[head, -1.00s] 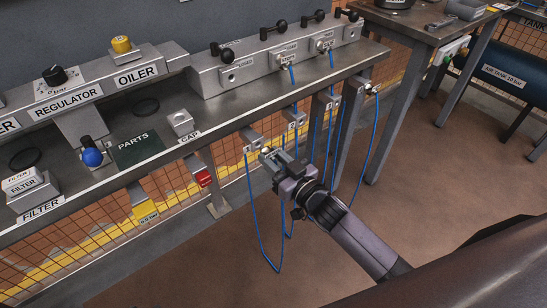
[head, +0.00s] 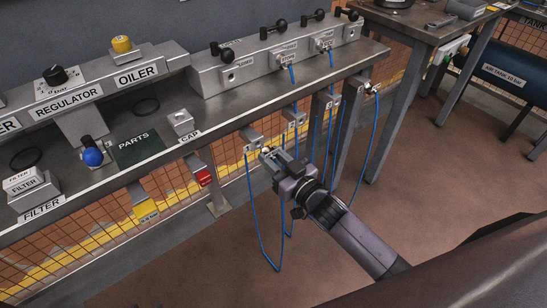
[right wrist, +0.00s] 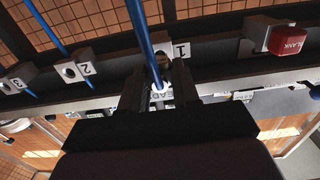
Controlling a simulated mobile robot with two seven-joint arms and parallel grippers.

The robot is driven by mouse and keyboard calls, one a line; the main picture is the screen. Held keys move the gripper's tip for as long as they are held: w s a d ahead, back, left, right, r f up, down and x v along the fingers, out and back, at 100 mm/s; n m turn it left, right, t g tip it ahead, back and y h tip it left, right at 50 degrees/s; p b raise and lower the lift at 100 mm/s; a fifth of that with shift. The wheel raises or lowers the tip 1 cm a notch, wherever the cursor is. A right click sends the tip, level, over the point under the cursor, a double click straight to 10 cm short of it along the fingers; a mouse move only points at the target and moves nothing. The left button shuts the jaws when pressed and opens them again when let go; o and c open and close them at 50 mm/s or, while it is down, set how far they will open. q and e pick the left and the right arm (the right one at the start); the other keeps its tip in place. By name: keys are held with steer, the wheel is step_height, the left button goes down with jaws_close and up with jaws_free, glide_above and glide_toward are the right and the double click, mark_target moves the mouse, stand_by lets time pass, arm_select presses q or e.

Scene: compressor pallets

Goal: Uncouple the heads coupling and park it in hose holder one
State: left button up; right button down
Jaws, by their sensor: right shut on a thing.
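My right gripper (head: 268,156) is shut on the heads coupling at hose holder one (head: 252,138), under the front edge of the bench. In the right wrist view the coupling (right wrist: 160,88) is a small piece between the fingertips, with a partly hidden label and a blue hose (right wrist: 143,35) running from it. Holder one (right wrist: 178,49), marked 1, is right beside the fingertips there. The fingers hide most of the coupling, so I cannot tell whether it is seated in the holder. The left gripper is not in view.
Holder two (head: 293,118) and holder three (head: 331,101) sit farther right, with blue hoses hanging nearby. The manifold (head: 235,75) on the bench has several black-handled valves and two blue hoses attached. A red blank (head: 204,178) hangs left of holder one. The floor in front is clear.

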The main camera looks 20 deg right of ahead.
mark_target(275, 160)
steer(key=shift+w+a, duration=0.15)
steer(key=shift+w, duration=0.25)
stand_by(0.5)
steer(key=shift+b+x, duration=0.45)
steer(key=shift+x, duration=0.5)
steer(key=c, duration=0.8)
jaws_free()
steer(key=shift+o, duration=0.2)
steer(key=shift+s, duration=0.15)
steer(key=shift+p+v, duration=0.65)
steer(key=shift+v, duration=2.85)
